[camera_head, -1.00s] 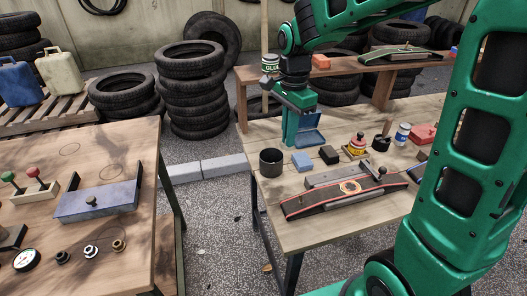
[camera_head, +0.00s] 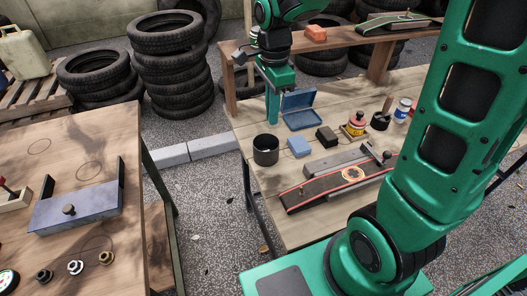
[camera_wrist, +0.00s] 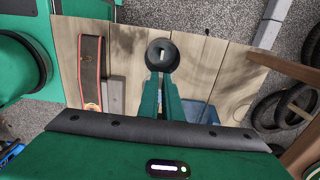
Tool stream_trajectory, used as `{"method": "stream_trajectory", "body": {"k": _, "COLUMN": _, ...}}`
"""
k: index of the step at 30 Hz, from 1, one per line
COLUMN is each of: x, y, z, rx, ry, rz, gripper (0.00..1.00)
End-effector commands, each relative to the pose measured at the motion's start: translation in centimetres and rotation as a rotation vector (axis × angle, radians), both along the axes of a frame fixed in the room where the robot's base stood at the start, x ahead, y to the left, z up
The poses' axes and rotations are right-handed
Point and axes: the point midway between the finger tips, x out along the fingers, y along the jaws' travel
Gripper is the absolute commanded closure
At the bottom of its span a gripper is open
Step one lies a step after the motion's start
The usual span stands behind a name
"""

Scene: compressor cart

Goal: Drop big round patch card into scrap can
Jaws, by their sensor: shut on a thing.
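The scrap can (camera_head: 265,155) appears to be the dark, open-topped cylinder at the left end of the right-hand bench. In the wrist view its dark rim (camera_wrist: 150,52) lies just beyond my fingertips. My gripper (camera_head: 272,119) points down above and slightly behind the can in the head view. In the wrist view my gripper (camera_wrist: 163,77) is shut on a thin piece. A small pale sliver (camera_wrist: 163,54) shows just past the fingertips against the can's opening. It may be the patch card edge-on, but its round face is not visible.
An open blue box (camera_head: 300,119) stands right of my gripper. A blue block (camera_head: 299,146) and a dark block (camera_head: 326,138) sit right of the can. A curved tread strip (camera_head: 318,190) lies in front. The left table (camera_head: 120,165) is across a gap.

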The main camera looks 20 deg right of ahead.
Motion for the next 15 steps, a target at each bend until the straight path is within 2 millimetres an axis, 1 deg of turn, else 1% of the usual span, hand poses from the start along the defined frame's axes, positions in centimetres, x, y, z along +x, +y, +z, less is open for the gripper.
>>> {"method": "stream_trajectory", "body": {"k": 3, "x": 0.0, "y": -0.1, "z": -1.1, "rx": 0.0, "ry": 0.001, "rz": -0.001, "gripper": 1.0}}
{"method": "stream_trajectory", "body": {"k": 6, "x": 0.0, "y": -0.1, "z": -1.6, "rx": 0.0, "ry": 0.001, "rz": -0.002, "gripper": 1.0}}
{"method": "stream_trajectory", "body": {"k": 15, "x": 0.0, "y": -0.1, "z": -1.9, "rx": 0.0, "ry": -0.001, "rz": -0.001, "gripper": 1.0}}
